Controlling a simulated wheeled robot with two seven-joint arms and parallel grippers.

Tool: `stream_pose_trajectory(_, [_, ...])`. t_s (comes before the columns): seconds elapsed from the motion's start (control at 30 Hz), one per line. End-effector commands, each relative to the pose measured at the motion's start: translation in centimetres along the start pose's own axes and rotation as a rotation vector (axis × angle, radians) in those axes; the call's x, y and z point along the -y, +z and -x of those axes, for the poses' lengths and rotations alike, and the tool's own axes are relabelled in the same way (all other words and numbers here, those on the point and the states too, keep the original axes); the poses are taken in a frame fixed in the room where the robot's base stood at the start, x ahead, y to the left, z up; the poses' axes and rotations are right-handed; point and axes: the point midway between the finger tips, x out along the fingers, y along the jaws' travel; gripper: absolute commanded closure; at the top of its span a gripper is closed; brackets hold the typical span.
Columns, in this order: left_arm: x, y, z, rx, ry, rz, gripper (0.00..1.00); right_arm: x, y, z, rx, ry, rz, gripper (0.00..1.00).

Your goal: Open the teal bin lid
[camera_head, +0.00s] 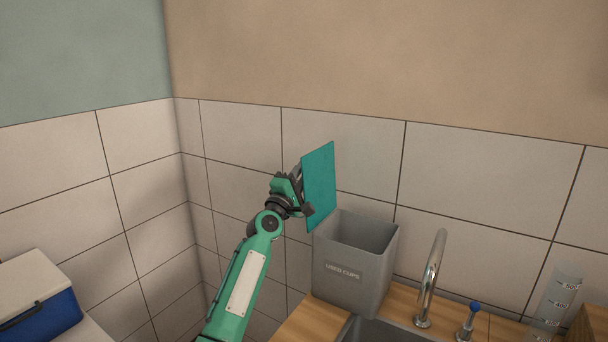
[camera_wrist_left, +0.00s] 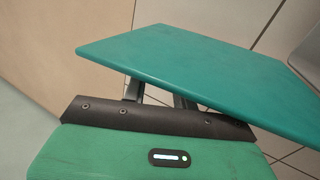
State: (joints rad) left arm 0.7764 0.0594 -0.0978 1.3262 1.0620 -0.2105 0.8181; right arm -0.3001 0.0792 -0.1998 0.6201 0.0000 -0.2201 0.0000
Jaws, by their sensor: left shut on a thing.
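The teal lid (camera_head: 320,186) stands raised, close to upright, above the left side of a grey bin (camera_head: 350,280) labelled "USED CUPS". The bin's top is uncovered and its inside shows. My left gripper (camera_head: 303,197) is at the lid's left side, shut on the lid. In the left wrist view the teal lid (camera_wrist_left: 200,65) spans the upper right, and the gripper's fingers (camera_wrist_left: 160,97) reach up to it. The exact grip on the lid's edge is hidden behind the lid. My right gripper is not in view.
The bin stands on a wooden counter (camera_head: 297,326) against the tiled wall. Right of it are a sink (camera_head: 380,331), a tap (camera_head: 432,275), a blue-topped knob (camera_head: 469,318) and a clear graduated container (camera_head: 556,300). A blue-and-white cooler (camera_head: 40,300) is at far left.

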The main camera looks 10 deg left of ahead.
Motion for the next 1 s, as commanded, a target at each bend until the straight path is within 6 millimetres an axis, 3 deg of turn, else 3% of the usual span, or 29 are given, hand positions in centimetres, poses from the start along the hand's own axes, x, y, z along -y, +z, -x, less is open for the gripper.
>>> stream_pose_trajectory(0.27, [0.2, 0.0, 0.1, 0.0, -0.003, -0.001, 1.0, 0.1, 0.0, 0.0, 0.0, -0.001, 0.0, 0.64])
stream_pose_trajectory(0.3, [0.2, 0.0, 0.1, 0.0, -0.003, -0.001, 0.64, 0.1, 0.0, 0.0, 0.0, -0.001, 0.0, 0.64])
stream_pose_trajectory(0.4, [0.1, 0.0, 0.0, 0.0, -0.002, -0.001, 0.5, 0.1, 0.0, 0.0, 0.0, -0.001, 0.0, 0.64])
stream_pose_trajectory(0.77, [0.1, 0.1, 0.5, 0.002, -0.001, 0.0, 0.5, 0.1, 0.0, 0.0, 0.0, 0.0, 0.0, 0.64])
stream_pose_trajectory(1.0, [0.3, 0.0, 4.0, 0.0, -0.001, 0.0, 0.5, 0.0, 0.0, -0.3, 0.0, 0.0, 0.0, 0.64])
